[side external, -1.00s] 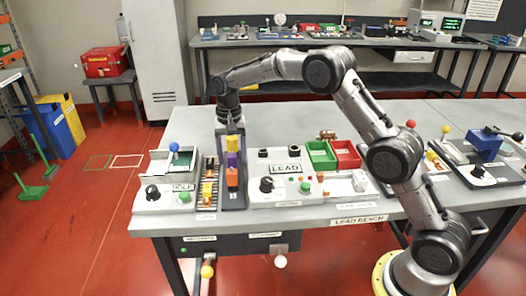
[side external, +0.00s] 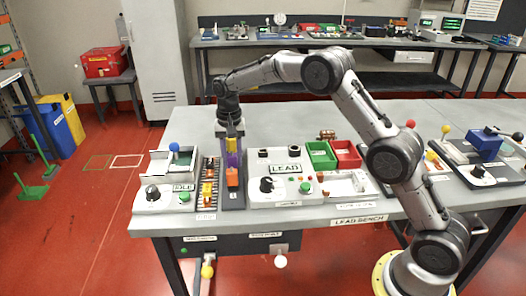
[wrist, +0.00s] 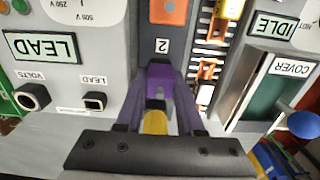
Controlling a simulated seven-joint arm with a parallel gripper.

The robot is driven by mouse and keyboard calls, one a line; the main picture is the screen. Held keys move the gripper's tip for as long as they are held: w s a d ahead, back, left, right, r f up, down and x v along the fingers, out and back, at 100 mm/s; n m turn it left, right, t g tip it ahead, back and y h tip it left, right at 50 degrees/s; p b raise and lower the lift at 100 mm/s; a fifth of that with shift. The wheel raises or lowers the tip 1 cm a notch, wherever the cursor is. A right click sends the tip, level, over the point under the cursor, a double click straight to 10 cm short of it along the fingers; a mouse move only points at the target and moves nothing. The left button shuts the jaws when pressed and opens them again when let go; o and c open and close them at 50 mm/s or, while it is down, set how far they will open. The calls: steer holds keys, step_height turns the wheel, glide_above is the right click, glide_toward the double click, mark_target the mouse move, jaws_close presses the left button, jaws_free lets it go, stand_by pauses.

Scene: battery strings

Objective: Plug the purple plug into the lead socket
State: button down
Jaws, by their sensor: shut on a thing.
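The purple plug (wrist: 160,76) is between my gripper's fingers (wrist: 158,112) in the wrist view. My gripper (side external: 230,145) is shut on it, pointing down over the dark upright strip (side external: 232,201) in the side view. A yellow part (wrist: 155,122) shows between the fingers; I cannot tell whether it belongs to the plug. The lead socket (wrist: 95,101) is a small square dark opening under a LEAD label, to the left of the plug in the wrist view. It shows at the panel's back left in the side view (side external: 264,153). The plug's lower end is hidden.
A round VOLTS socket (wrist: 32,97) is beside the lead socket. An orange block (side external: 232,177) is on the dark strip. A narrow rack with orange parts (side external: 208,180) and the IDLE box (side external: 160,197) stand to the left. Green (side external: 320,154) and red (side external: 346,153) bins stand right.

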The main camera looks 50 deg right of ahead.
steer(key=shift+r, duration=1.55)
stand_by(0.4)
steer(key=shift+r, duration=2.5)
steer(key=shift+d, duration=0.1)
steer(key=s+d+r, duration=0.2)
steer(key=s+d, duration=0.1)
steer(key=d, duration=0.7)
steer(key=shift+d, duration=0.25)
steer(key=shift+f, duration=2.8)
steer(key=shift+f, duration=1.45)
